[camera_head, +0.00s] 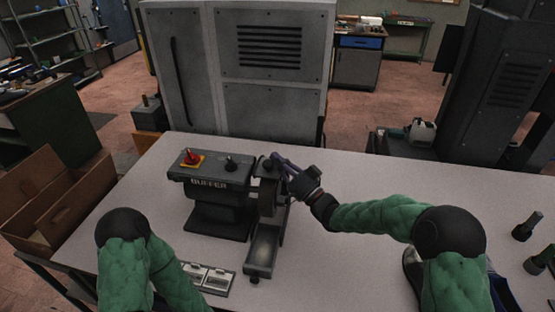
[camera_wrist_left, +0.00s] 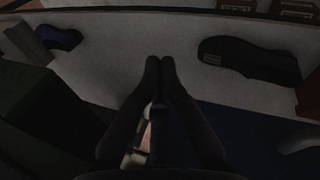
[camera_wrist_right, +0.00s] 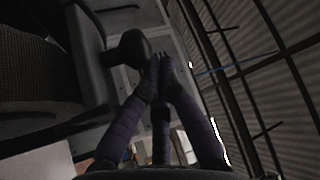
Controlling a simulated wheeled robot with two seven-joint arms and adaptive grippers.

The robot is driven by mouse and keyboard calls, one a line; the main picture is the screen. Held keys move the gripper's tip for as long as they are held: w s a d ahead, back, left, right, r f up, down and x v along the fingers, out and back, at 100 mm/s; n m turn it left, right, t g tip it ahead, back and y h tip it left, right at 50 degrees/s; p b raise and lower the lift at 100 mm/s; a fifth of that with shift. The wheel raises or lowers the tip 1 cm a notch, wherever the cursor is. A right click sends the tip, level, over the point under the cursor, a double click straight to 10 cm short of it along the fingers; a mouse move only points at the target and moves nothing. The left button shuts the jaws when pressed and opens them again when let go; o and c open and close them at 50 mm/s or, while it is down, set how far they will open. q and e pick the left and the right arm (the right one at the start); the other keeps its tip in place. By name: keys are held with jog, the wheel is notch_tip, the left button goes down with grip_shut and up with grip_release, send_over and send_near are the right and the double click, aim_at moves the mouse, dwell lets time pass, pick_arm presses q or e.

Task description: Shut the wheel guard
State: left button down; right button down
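The buffer (camera_head: 213,187) is a dark grey bench machine on the table, with a red button and a black knob on top. Its wheel housing (camera_head: 268,192) is at its right end, above a sloping metal chute. The guard's exact edges and angle are hard to tell. My right gripper (camera_head: 281,160) is at the top right of the housing, fingers pointing left. In the right wrist view its fingertips (camera_wrist_right: 160,64) are together beside a black rounded knob (camera_wrist_right: 130,48); contact is unclear. My left gripper (camera_wrist_left: 160,67) is shut and empty, hidden in the head view.
A small metal tray (camera_head: 207,278) lies in front of the buffer. An open cardboard box (camera_head: 50,205) stands left of the table. Dark cylindrical items (camera_head: 527,226) stand at the far right. The tabletop (camera_head: 340,260) right of the chute is clear.

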jog(key=v, duration=1.1)
jog(key=shift+s+d+f, duration=0.2)
jog(key=shift+s, duration=0.05)
